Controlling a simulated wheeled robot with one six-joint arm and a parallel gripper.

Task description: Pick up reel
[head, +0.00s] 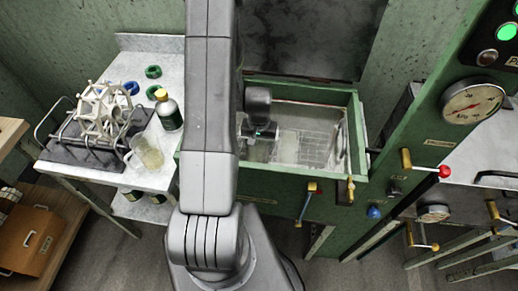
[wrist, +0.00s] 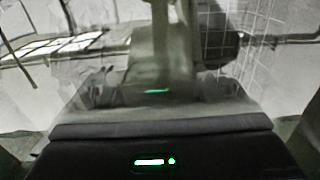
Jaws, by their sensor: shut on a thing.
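A pale reel (head: 104,112) with spokes and short pegs stands in a wire cradle on the side table at left. My gripper (head: 262,152) is well to its right, down inside the green-framed basin (head: 298,178). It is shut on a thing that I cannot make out. In the wrist view the dark gripper body with a green light fills the bottom, and its fingertips are not clear. A pale wire grid (head: 318,148) lies in the basin to the right of my gripper, and a grid also shows in the wrist view (wrist: 218,38).
A green bottle (head: 168,112) with a yellow cap, a glass jug (head: 148,153) and green rings (head: 153,72) share the side table (head: 120,65). A control panel with a gauge (head: 472,103) and levers stands at right. My arm hides the basin's left part.

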